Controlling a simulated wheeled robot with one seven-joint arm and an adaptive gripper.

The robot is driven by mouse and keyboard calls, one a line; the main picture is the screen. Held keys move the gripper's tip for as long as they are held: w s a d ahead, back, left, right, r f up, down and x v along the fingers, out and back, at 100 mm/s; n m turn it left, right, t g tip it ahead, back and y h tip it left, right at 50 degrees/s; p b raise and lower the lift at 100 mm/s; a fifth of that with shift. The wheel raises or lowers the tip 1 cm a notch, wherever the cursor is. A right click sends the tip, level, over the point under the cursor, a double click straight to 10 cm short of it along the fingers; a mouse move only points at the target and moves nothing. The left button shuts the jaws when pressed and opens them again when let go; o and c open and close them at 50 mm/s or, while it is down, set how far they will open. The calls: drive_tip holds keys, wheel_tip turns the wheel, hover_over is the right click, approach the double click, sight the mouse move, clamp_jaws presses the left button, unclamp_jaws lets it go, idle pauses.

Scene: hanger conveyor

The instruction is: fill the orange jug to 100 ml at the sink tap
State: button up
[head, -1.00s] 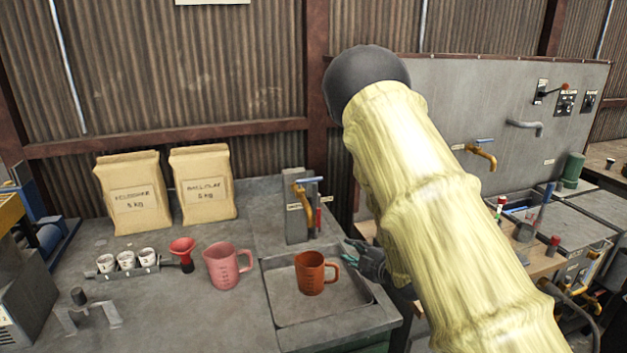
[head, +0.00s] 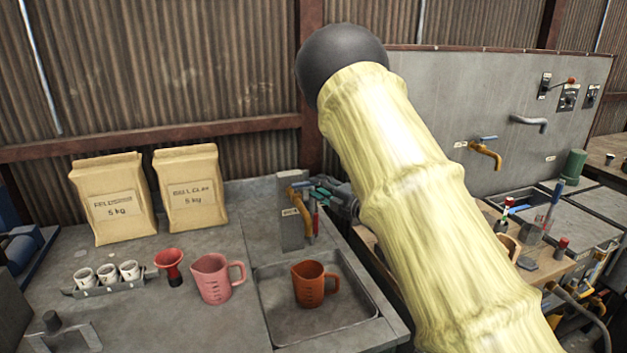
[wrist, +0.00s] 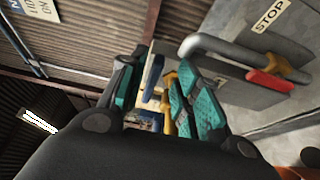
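The orange jug (head: 310,285) stands upright in the shallow grey sink (head: 345,318), handle to the right; its water level cannot be made out. The sink tap (head: 308,222) is brass-coloured, on a grey post (head: 290,228) behind the jug. My gripper (head: 322,190) is up at the top of the tap. In the wrist view my gripper (wrist: 155,95) has its teal-padded fingers apart, with a blue lever-like piece (wrist: 153,72) and yellow tap metal (wrist: 169,90) seen between or just beyond them. Contact cannot be told. No water stream is visible.
A pink jug (head: 216,280), a red funnel (head: 171,265) and a rack of small white cups (head: 108,274) stand left of the sink. Two paper sacks (head: 190,190) stand behind. Another brass tap (head: 487,152) is on the grey panel at right.

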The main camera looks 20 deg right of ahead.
drive_tip(key=p+x, duration=0.1)
drive_tip(key=x, duration=0.2)
drive_tip(key=shift+r, duration=0.15)
drive_tip(key=shift+s+r, duration=0.1)
clamp_jaws()
